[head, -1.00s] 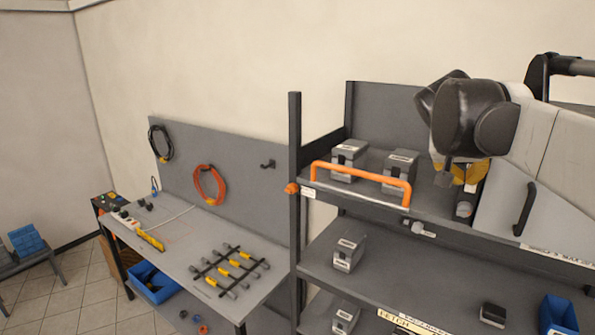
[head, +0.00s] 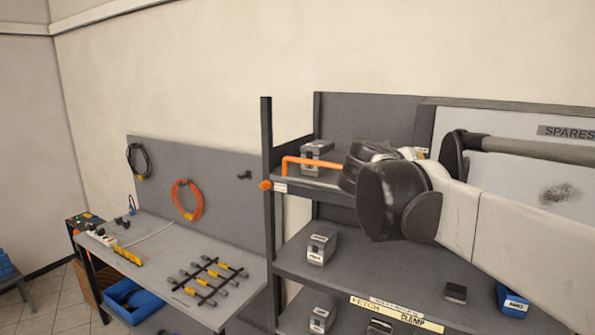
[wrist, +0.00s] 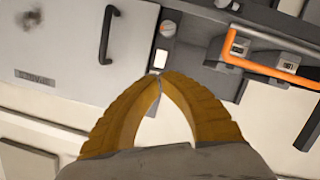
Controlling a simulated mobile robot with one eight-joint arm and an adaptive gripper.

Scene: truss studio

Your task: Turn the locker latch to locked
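The grey locker door (head: 505,118) is at the right in the head view, with a "SPARES" label. It also shows upside down in the wrist view (wrist: 60,45), with its black bar handle (wrist: 108,35). I cannot tell which fitting is the latch. My gripper (wrist: 160,76) has its yellow fingertips together, with nothing seen between them. The tips point near the card, apart from the knob in the picture. In the head view my arm hides the knob.
An orange rail (wrist: 268,69) runs along the shelf edge beside the knob, with grey boxes behind it. A grey fitting (wrist: 222,4) is at the wrist view's top edge. The shelf rack post (head: 267,190) and workbench (head: 150,245) stand at left.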

